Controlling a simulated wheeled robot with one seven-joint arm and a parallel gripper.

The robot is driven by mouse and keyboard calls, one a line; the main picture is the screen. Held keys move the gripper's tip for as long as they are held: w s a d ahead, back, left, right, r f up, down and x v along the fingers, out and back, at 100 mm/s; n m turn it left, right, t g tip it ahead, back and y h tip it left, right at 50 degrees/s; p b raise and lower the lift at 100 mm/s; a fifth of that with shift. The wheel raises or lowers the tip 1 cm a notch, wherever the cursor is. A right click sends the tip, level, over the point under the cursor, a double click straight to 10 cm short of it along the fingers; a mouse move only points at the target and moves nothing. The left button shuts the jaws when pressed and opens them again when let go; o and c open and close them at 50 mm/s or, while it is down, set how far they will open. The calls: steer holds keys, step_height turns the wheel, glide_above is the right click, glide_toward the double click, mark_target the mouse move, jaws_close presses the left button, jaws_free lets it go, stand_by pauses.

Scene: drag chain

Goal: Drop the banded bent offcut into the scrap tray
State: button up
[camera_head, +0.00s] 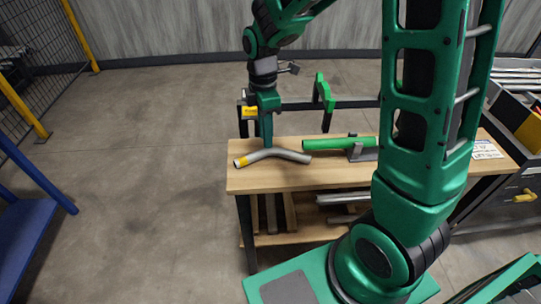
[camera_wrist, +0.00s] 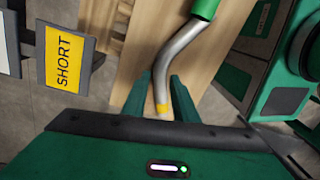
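The bent offcut (camera_head: 275,154) is a grey bent tube with a yellow band near its left end. It lies on the front left of the wooden workbench (camera_head: 300,179). In the wrist view the offcut (camera_wrist: 177,52) runs from the banded end up to a green tube. My gripper (camera_head: 266,143) points down just behind the offcut in the head view. In the wrist view my gripper (camera_wrist: 162,84) has its two fingers apart, with the banded end showing between them and gaps on both sides. I cannot pick out the scrap tray for certain.
A green tube (camera_head: 330,143) rests in a grey holder (camera_head: 362,151) to the right. A yellow sign (camera_wrist: 66,60) reading SHORT stands beside the bench; a small yellow label (camera_head: 250,111) shows behind it. A rack (camera_head: 515,120) stands at right.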

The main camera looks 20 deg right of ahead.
steer(key=shift+s+d+f, duration=0.1)
steer(key=shift+s+f, duration=0.05)
steer(key=shift+f, duration=1.05)
steer(key=shift+s+d+f, duration=0.1)
steer(key=shift+s+f, duration=0.05)
steer(key=shift+f, duration=1)
jaws_close()
